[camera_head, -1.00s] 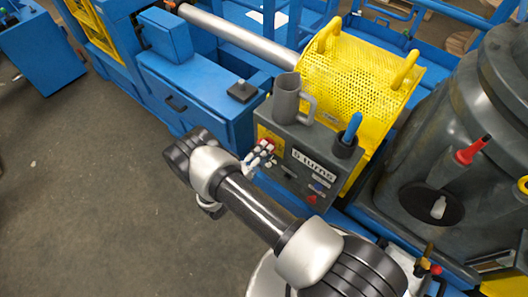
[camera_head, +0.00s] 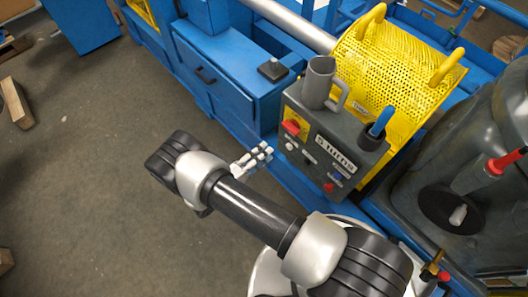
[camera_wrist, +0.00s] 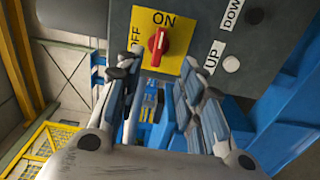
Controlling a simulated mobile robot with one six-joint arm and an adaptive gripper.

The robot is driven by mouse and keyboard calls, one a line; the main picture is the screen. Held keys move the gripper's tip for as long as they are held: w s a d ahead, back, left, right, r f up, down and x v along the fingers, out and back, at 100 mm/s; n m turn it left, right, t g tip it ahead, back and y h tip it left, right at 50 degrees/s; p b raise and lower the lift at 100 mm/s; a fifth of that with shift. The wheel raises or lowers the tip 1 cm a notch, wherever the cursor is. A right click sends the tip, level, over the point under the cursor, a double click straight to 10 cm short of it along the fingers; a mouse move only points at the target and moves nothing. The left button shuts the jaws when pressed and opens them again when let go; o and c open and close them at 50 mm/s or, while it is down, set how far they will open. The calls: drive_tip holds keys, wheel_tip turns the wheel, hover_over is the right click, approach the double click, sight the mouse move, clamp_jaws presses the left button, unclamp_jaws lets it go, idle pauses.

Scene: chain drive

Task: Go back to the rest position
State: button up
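My gripper (camera_head: 252,160) is in front of and to the left of the grey control box (camera_head: 316,158), apart from it in the head view. In the wrist view its two fingers (camera_wrist: 165,75) stand apart with nothing held between them. The red rotary switch (camera_wrist: 158,46) sits on a yellow plate just beyond the fingertips, its handle pointing towards the word ON. The switch also shows in the head view (camera_head: 291,127), clear of the fingers. My arm reaches across the lower middle of the head view.
A grey mug (camera_head: 319,83) and a dark cup with a blue handle (camera_head: 375,132) stand on the box. A yellow perforated guard (camera_head: 395,70) is behind, a large dark grey machine housing (camera_head: 480,170) at right. A blue cabinet (camera_head: 235,80) stands left of the box.

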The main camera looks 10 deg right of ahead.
idle(0.3)
drive_tip(key=s+d+r+m+g+y, duration=0.1)
drive_tip(key=d+r+m+g, duration=0.2)
drive_tip(key=r, duration=0.5)
drive_tip(key=s+d+r+m+g+y, duration=0.1)
drive_tip(key=d+r+g+y, duration=0.15)
drive_tip(key=r+g, duration=0.4)
drive_tip(key=s+d+r+m+g+y, duration=0.15)
drive_tip(key=d+r, duration=0.25)
drive_tip(key=r, duration=0.6)
drive_tip(key=s+r+m+t+y, duration=0.1)
drive_tip(key=s+r+t+y, duration=0.4)
drive_tip(key=s+r+y, duration=0.4)
drive_tip(key=shift+s+r+y, duration=0.3)
drive_tip(key=shift+s+r, duration=2.15)
drive_tip(key=shift+s, duration=1.05)
drive_tip(key=shift+d+m, duration=0.2)
drive_tip(key=shift+m, duration=0.05)
